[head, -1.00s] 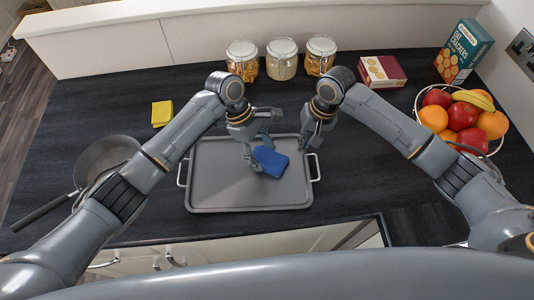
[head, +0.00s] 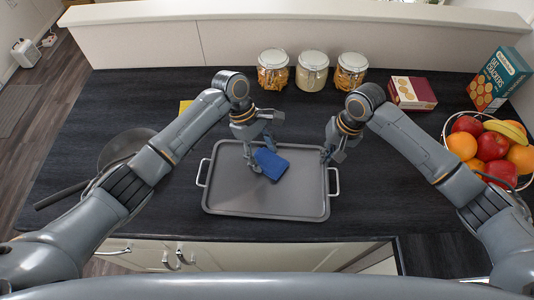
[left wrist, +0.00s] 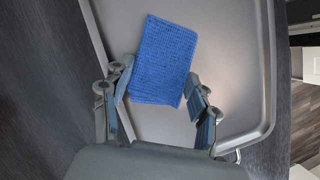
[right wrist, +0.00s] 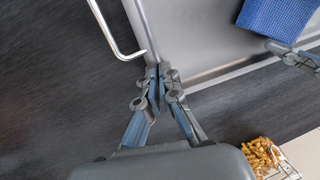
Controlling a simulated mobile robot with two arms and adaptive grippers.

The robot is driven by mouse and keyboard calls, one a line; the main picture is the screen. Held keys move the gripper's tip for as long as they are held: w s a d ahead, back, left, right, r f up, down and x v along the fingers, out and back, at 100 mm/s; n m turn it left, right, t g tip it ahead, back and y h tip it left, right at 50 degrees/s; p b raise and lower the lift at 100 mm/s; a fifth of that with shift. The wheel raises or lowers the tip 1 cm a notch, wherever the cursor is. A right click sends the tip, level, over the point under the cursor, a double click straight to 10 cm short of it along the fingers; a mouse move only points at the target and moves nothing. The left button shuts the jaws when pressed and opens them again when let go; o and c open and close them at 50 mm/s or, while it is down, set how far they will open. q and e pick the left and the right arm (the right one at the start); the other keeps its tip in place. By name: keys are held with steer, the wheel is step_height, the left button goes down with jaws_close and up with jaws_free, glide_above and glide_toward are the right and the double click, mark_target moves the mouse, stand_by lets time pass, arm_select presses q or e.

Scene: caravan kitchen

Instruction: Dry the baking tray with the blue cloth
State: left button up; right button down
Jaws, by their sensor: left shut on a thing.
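The grey baking tray (head: 300,205) lies flat on the dark counter, a metal handle at each short end. My left gripper (head: 259,152) is shut on the blue cloth (head: 272,166) above the tray's far middle part. In the left wrist view the cloth (left wrist: 163,58) spreads out between and beyond the fingers over the tray. Whether its underside touches the tray is hard to tell. My right gripper (head: 328,157) is at the tray's far right corner. In the right wrist view its fingertips (right wrist: 161,78) are close together on the tray's rim, near a handle (right wrist: 115,32).
A pan (head: 122,148) stands left, partly behind my left arm. A yellow item (head: 185,106) lies behind that arm. Jars (head: 313,72), a red box (head: 412,93), a cracker box (head: 499,79) and a fruit bowl (head: 490,148) line the back and right. Counter around the tray is clear.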

mark_target(267, 179)
arm_select(q)
steer(key=shift+s+a+r, duration=0.1)
steer(key=shift+s+a, duration=0.2)
steer(key=shift+a, duration=0.7)
steer(key=shift+s+a+f, duration=0.1)
steer(key=shift+s+a, duration=0.15)
steer(key=shift+a, duration=0.8)
steer(key=shift+s+a+r, duration=0.1)
steer(key=shift+s+a, duration=0.2)
steer(key=shift+a, duration=0.7)
steer(key=shift+s+a, duration=0.15)
steer(key=shift+s, duration=1.1)
steer(key=shift+s+a, duration=0.15)
steer(key=shift+s, duration=1.05)
